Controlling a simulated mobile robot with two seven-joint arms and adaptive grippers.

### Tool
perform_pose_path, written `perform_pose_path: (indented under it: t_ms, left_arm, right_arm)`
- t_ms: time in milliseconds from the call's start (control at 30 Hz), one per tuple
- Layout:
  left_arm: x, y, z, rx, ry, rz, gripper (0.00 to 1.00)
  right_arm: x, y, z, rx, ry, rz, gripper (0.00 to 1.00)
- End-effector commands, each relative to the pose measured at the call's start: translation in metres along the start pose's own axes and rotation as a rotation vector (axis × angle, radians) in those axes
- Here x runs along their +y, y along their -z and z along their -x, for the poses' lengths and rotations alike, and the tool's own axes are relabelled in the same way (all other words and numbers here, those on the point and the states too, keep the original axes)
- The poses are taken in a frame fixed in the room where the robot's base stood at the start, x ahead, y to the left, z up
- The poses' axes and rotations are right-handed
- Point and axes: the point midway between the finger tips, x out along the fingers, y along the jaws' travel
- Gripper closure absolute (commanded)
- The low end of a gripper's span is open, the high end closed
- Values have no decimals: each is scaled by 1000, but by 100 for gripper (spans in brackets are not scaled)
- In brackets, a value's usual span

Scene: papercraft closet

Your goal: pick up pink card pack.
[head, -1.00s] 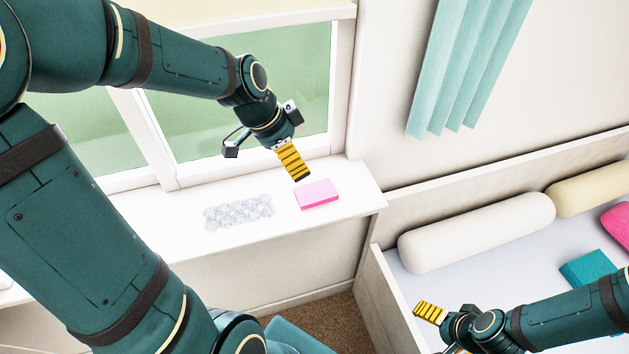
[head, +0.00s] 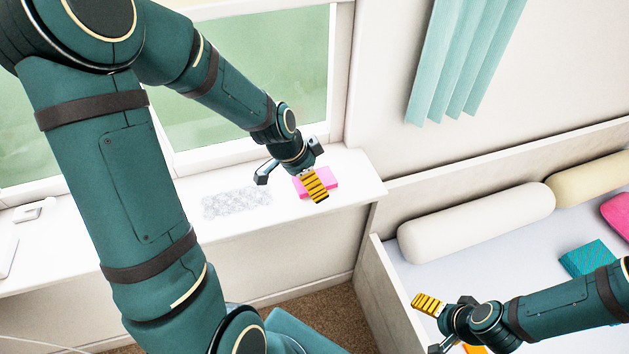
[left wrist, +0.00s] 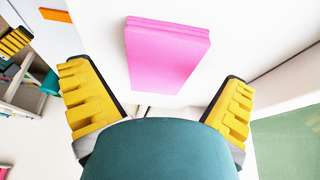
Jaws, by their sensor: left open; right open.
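The pink card pack (head: 331,177) lies flat on the white window ledge, near its right end. My left gripper (head: 315,186) is over the pack in the head view and hides part of it. In the left wrist view the pack (left wrist: 165,57) shows beyond and between the two yellow fingers of my left gripper (left wrist: 158,100), which are spread wide with nothing between them. I cannot tell how far above the pack it is. My right gripper (head: 428,304) is at the lower right, over the bed, away from the pack; it is open.
A patch of clear, crinkled material (head: 237,202) lies on the white ledge (head: 225,232) left of the pack. The window is behind the ledge. A bed with a white bolster (head: 475,223) and a teal cushion (head: 586,259) is at the right.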

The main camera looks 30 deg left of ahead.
Motion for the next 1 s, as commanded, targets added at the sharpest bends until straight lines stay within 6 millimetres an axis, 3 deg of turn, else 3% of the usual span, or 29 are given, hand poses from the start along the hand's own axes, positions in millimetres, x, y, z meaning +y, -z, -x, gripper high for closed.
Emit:
perform_pose_path:
  t_ms: [333, 500, 533, 567, 867, 1000]
  left_arm:
    - [0, 0, -8, 1, 1, -1, 0]
    - [0, 0, -8, 0, 1, -1, 60]
    - [0, 0, -8, 0, 1, -1, 70]
    - [0, 0, -8, 0, 1, -1, 74]
    - [0, 0, -8, 0, 1, -1, 75]
    - [0, 5, 2, 2, 2, -3, 75]
  right_arm:
    - [0, 0, 0, -1, 0, 0, 12]
    - [0, 0, 0, -1, 0, 0, 12]
    - [0, 0, 0, -1, 0, 0, 12]
    - [0, 0, 0, -1, 0, 0, 12]
    - [0, 0, 0, -1, 0, 0, 12]
    - [0, 0, 1, 1, 0, 0, 12]
